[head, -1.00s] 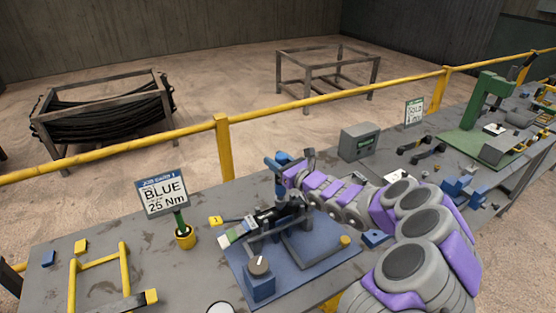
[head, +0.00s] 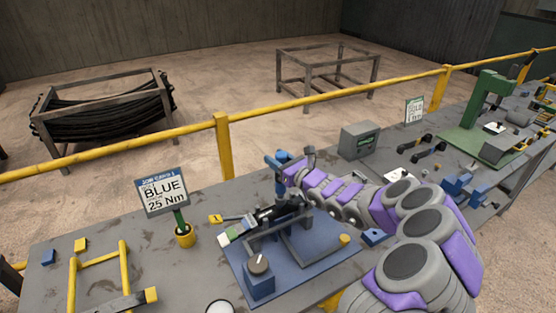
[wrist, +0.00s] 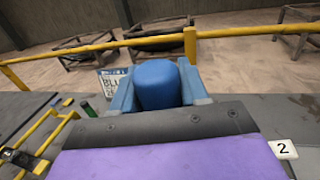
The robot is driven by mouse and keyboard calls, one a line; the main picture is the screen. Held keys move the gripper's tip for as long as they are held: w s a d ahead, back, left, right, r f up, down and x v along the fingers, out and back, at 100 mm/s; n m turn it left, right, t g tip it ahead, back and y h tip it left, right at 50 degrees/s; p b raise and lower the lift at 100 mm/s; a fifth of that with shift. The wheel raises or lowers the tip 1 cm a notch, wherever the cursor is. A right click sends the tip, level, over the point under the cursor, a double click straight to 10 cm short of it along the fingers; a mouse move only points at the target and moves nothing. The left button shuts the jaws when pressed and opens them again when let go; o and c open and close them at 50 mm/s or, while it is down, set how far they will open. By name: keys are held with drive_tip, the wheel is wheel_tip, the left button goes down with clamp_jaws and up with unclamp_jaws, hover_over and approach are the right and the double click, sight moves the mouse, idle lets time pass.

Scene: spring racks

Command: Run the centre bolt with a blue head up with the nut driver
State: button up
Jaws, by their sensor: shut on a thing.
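My gripper (head: 284,163) is shut on a blue tool, which I take to be the nut driver. In the wrist view the blue rounded body (wrist: 158,84) fills the space between the two blue fingers. In the head view it stands above the dark clamped spring part (head: 278,210) on the blue fixture plate (head: 308,262). The blue-headed centre bolt cannot be made out; the tool and my arm hide that spot. A job card (head: 163,193) reads BLUE and 25 Nm, left of the fixture.
A blue box with a knob (head: 259,276) sits at the plate's front. A yellow frame (head: 98,275) lies at left. A yellow rail (head: 330,100) runs behind the bench. A green press (head: 487,110) stands far right.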

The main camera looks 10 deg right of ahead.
drive_tip(key=shift+d, duration=0.2)
drive_tip(key=shift+a+b, duration=0.4)
drive_tip(key=shift+a, duration=0.35)
drive_tip(key=shift+d+p, duration=0.3)
drive_tip(key=shift+d, duration=0.05)
idle(0.4)
drive_tip(key=o, duration=0.7)
clamp_jaws()
